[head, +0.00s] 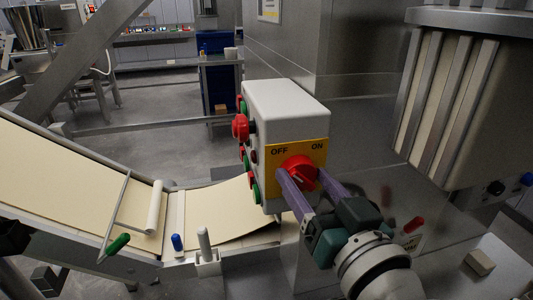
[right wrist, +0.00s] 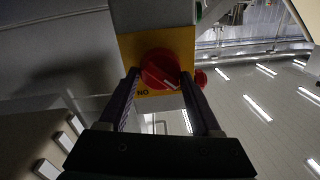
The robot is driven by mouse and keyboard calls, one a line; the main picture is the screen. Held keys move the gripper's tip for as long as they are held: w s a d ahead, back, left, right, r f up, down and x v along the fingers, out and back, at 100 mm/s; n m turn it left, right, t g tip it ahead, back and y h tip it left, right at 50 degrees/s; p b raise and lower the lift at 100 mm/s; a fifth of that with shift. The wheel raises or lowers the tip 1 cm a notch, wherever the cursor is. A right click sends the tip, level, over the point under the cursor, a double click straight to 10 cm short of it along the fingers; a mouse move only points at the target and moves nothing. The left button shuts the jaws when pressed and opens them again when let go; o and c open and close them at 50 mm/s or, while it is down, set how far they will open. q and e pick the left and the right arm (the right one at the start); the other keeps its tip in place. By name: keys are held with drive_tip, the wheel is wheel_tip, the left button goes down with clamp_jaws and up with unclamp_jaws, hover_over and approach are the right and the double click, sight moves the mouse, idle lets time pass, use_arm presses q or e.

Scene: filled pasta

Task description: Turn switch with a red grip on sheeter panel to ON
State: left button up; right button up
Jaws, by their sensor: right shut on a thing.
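The switch with a red grip (head: 298,170) is on a yellow plate marked OFF at left and ON at right, on the front of the white sheeter panel (head: 287,100). In the right wrist view, the red grip (right wrist: 160,66) appears upside down, with its pale mark on the side away from the ON lettering. My right gripper (head: 302,180) is shut on the red grip, its purple fingers on either side. The fingers also show in the right wrist view (right wrist: 160,84). They hide part of the plate. My left gripper is not in view.
Red and green buttons (head: 240,127) line the panel's left side. The sheeter's belt with dough (head: 75,185) runs below left, with a roller (head: 154,207) over it. A ribbed metal housing (head: 447,100) stands close at right. The floor behind is largely open.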

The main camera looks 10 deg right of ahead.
drive_tip(key=shift+m, duration=0.4)
drive_tip(key=m+b, duration=0.1)
drive_tip(key=m, duration=0.1)
drive_tip(key=shift+f+m, duration=0.15)
drive_tip(key=shift+m, duration=0.25)
drive_tip(key=m+b, duration=0.1)
drive_tip(key=m, duration=0.4)
drive_tip(key=shift+d+f+m+t+b, duration=0.1)
drive_tip(key=shift+f+m+t+b, duration=0.05)
drive_tip(key=shift+m+t+b, duration=0.2)
drive_tip(key=m+b, duration=0.1)
drive_tip(key=m, duration=0.3)
drive_tip(key=shift+f+h, duration=0.1)
drive_tip(key=shift+h, duration=0.2)
drive_tip(key=m+b, duration=0.1)
drive_tip(key=m, duration=0.3)
drive_tip(key=shift+h, duration=0.3)
drive_tip(key=shift+m+b, duration=0.35)
drive_tip(key=shift+m, duration=0.2)
